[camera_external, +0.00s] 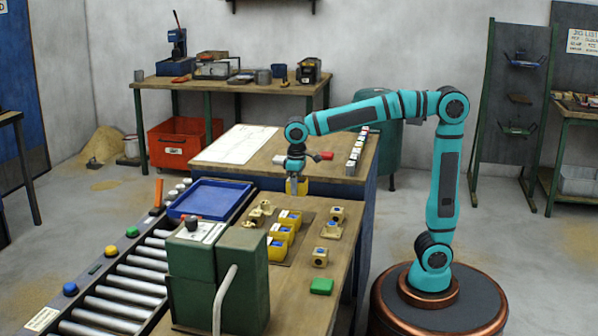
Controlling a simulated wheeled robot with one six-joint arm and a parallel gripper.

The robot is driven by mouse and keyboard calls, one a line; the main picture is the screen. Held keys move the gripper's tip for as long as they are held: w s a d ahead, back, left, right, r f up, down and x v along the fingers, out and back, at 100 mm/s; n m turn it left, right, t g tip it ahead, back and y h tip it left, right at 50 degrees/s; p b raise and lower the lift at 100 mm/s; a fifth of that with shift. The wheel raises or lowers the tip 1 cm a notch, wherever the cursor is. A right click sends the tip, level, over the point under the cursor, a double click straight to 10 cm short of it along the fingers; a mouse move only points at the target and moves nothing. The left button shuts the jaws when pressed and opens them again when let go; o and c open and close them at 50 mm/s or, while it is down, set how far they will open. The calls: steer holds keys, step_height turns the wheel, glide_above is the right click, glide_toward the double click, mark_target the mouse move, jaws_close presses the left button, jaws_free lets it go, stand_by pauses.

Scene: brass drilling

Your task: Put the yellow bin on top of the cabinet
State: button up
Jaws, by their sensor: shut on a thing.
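My gripper (297,176) points down over the far end of the wooden workbench (325,262). It is shut on a small yellow bin (297,187); the fingers hide part of the bin. I cannot tell whether the bin touches the bench. The low cabinet (338,168) stands just behind the bench, with a wooden top and dark blue sides. A white sheet (236,145) lies on the left of its top. My gripper and the bin are in front of the cabinet's near edge.
Several yellow bins stand in a row on the bench, one of them near the middle (283,233). Brass parts (331,230) and a green block (321,286) lie to their right. A red-tipped tool (322,156) and a row of small items (358,148) are on the cabinet. A blue tray (208,199) sits on the rollers.

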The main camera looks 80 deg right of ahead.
steer(key=shift+r, duration=0.45)
steer(key=shift+d, duration=0.1)
steer(key=shift+w+d, duration=0.25)
steer(key=shift+d, duration=0.05)
steer(key=w+d+r+m, duration=0.2)
steer(key=w+d+m, duration=0.3)
steer(key=d, duration=0.7)
step_height(320, 180, up, 5)
steer(key=m, duration=1.3)
glide_above(329, 146)
steer(key=shift+a+f, duration=0.2)
steer(key=shift+f, duration=4.35)
steer(key=shift+f, duration=0.15)
